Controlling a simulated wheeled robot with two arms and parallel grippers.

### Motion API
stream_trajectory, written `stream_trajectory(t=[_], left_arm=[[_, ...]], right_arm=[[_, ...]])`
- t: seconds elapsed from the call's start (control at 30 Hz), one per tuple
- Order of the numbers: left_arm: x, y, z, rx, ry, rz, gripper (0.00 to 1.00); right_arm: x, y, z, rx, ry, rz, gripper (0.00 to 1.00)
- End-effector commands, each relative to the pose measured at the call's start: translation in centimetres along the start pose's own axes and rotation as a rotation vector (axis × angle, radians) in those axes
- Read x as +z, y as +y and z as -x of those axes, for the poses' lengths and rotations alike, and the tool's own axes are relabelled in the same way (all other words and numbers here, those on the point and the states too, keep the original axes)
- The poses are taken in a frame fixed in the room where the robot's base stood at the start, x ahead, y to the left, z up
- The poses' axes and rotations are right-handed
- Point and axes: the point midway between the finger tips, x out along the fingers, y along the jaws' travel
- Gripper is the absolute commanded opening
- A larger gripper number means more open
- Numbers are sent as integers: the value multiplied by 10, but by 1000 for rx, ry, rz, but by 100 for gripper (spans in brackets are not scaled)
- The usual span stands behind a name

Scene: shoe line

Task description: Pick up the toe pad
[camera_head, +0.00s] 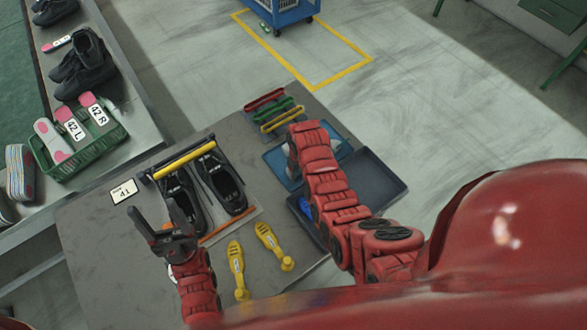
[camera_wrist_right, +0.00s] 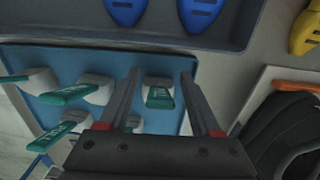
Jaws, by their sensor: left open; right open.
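Several white pads with teal handles lie in the blue tray (camera_wrist_right: 20,55) in the right wrist view; I cannot tell for certain that these are the toe pads. My right gripper (camera_wrist_right: 158,78) is open above that tray. One white pad with a teal handle (camera_wrist_right: 160,97) shows between its fingers, with no grip on it. In the head view the right arm covers most of the blue tray (camera_head: 274,162) and hides the right fingertips. My left gripper (camera_head: 158,218) is open and empty, just left of the black shoes (camera_head: 222,182) on the bench.
A dark tray (camera_head: 382,180) with blue pieces (camera_wrist_right: 125,10) adjoins the blue tray. Two yellow tools (camera_head: 237,268) lie near the bench front. A yellow bar (camera_head: 185,158) spans behind the shoes. Coloured-handled items (camera_head: 272,108) stand at the back. A green crate (camera_head: 100,150) stands on the left line.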

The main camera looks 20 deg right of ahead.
Motion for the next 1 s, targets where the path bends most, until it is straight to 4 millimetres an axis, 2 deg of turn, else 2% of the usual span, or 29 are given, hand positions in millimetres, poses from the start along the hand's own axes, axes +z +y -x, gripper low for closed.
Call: stream_trajectory(t=[0.3, 0.67, 1.0], left_arm=[[0, 0, -1, 0, 0, 0, 65], [0, 0, -1, 0, 0, 0, 65], [0, 0, -1, 0, 0, 0, 65]], right_arm=[[0, 0, -3, 0, 0, 0, 65], [0, 0, -2, 0, 1, 0, 0], [0, 0, -2, 0, 1, 0, 0]])
